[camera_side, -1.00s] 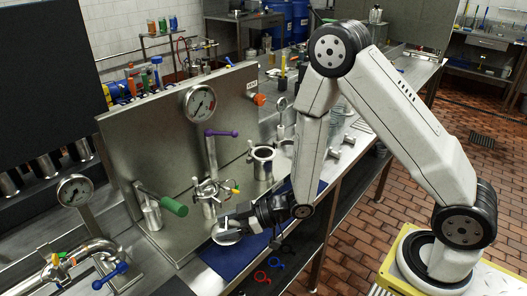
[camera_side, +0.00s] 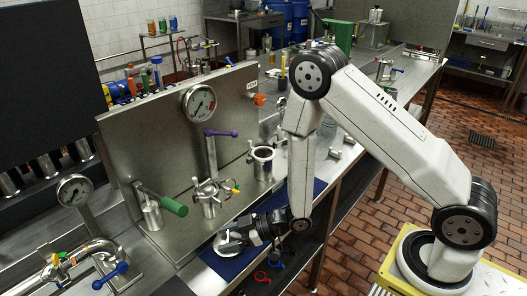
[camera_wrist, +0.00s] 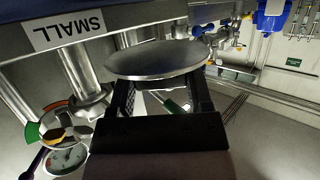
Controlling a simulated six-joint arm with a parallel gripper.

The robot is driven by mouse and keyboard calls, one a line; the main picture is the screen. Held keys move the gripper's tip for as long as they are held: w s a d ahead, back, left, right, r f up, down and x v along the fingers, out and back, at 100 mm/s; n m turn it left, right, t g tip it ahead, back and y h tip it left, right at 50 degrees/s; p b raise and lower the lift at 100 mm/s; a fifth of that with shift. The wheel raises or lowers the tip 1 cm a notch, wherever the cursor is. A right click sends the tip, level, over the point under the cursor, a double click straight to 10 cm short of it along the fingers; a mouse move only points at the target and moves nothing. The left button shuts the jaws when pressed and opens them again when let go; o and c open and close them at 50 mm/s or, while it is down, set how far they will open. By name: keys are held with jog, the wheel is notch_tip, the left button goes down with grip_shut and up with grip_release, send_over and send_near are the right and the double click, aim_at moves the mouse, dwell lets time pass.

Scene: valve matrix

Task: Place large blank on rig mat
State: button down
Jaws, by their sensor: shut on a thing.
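The large blank is a round, shiny metal disc (camera_side: 227,246), held in my gripper (camera_side: 239,236) low over the dark blue rig mat (camera_side: 234,268). In the side view it lies nearly flat; I cannot tell whether it touches the mat. In the wrist view the disc (camera_wrist: 158,61) spans the front of my gripper (camera_wrist: 160,88), between and beyond the two dark fingers. The fingers are shut on it. My gripper and forearm hide part of the mat.
A clamped pipe fitting (camera_side: 210,197) with a yellow-green tipped handle stands just behind the mat. An open metal flanged pipe (camera_side: 263,163) stands farther right. A steel panel with a gauge (camera_side: 199,102) rises behind. A "SMALL" label (camera_wrist: 65,29) shows upside down in the wrist view.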

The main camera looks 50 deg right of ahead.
jog(key=shift+f, duration=1.7)
jog(key=shift+f, duration=0.1)
grip_release()
jog(key=shift+v, duration=6.05)
